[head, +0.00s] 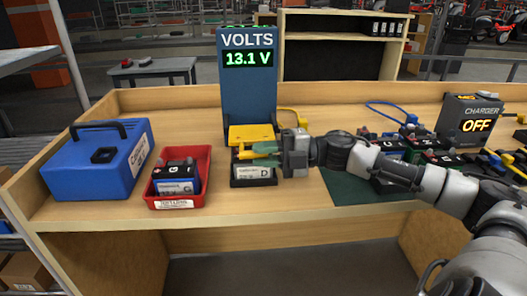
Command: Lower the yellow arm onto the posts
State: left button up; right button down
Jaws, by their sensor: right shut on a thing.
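The yellow arm (250,133) is at the foot of the blue tester (247,85), whose green display reads 13.1 V under the word VOLTS. A dark battery (253,175) with a white label marked D sits directly below the yellow arm. My right gripper (266,149) comes in from the right and is shut on the yellow arm, just above the battery. Green parts show at its fingertips. The battery's posts are hidden by the gripper and the arm, so I cannot tell whether the yellow arm touches them. My left gripper is not in view.
A red bin (180,199) with a battery and a blue case (98,165) stand at the left. Several batteries (392,177) and a charger (470,118) reading OFF are at the right, near my right arm. The bench (300,212) is bare at the front middle.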

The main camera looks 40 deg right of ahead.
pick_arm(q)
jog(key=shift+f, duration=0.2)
pick_arm(e)
jog(key=shift+f, duration=0.6)
jog(key=c, duration=1.1)
grip_release()
jog(key=shift+o, duration=0.2)
jog(key=shift+r, duration=0.6)
notch_tip(320, 180, up, 3)
jog(key=shift+d+r, duration=0.1)
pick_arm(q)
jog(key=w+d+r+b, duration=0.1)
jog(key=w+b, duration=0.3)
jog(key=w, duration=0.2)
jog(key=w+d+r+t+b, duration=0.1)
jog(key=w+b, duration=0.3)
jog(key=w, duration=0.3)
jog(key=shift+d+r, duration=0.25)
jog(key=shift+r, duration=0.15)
pick_arm(e)
jog(key=s+d+r, duration=0.5)
jog(key=s+r, duration=0.1)
jog(key=s, duration=0.4)
jog(key=shift+s+r, duration=0.25)
jog(key=shift+r, duration=0.1)
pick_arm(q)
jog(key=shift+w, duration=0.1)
